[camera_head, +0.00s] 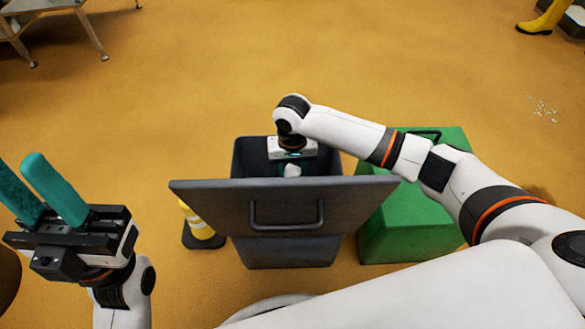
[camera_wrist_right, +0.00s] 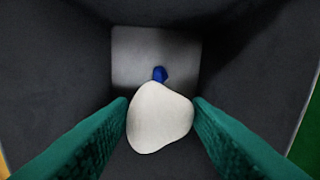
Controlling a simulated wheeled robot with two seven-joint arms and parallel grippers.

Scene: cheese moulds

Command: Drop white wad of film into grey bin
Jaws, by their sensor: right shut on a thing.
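The white wad of film (camera_wrist_right: 160,118) is a smooth, rounded white lump between the green fingers of my right gripper (camera_wrist_right: 160,112), which is shut on it. In the head view the wad (camera_head: 292,170) shows just under my right gripper (camera_head: 290,165), at the mouth of the grey bin (camera_head: 290,252). The bin is dark grey, with its handled lid (camera_head: 285,205) tilted up on the near side. The wrist view looks down into the bin, whose inner walls (camera_wrist_right: 60,70) surround the wad. My left gripper (camera_head: 48,190) is open and empty at the left, with its fingers apart.
A blue crumpled thing (camera_wrist_right: 160,74) lies on the bin's floor (camera_wrist_right: 185,50). A green bin (camera_head: 410,235) stands right of the grey bin. A yellow and white post (camera_head: 197,222) on a dark base stands at its left. The floor beyond is mostly clear.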

